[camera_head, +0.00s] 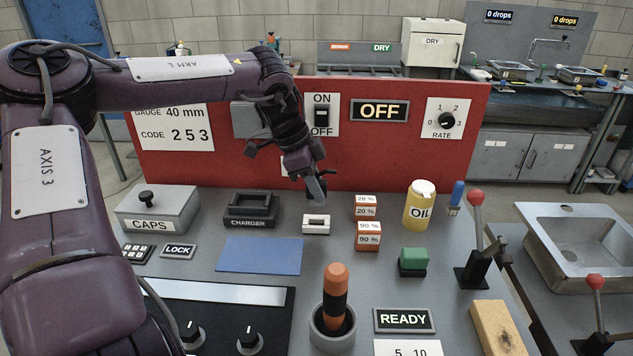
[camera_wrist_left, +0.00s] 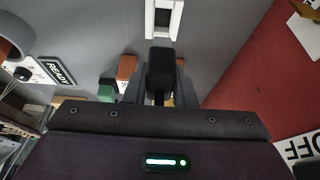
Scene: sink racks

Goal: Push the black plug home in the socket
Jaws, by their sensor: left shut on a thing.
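The black plug (camera_wrist_left: 160,68) is held between the fingers of my left gripper (camera_wrist_left: 158,88) in the left wrist view. In the head view the same gripper (camera_head: 317,190) points down over the bench, just behind and above a small white block with a slot, the socket (camera_head: 316,230). The socket also shows at the top edge of the left wrist view (camera_wrist_left: 150,22), with a dark opening. The plug's end appears apart from the socket in the wrist view. In the head view the plug is mostly hidden by the gripper. My right gripper is not in view.
A charger (camera_head: 250,211) and blue mat (camera_head: 260,255) lie left of the socket. Labelled blocks (camera_head: 368,236), a yellow oil can (camera_head: 420,206) and a green block (camera_head: 413,262) stand right. An orange-handled stick (camera_head: 335,285) stands in front. A red panel (camera_head: 400,150) rises behind.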

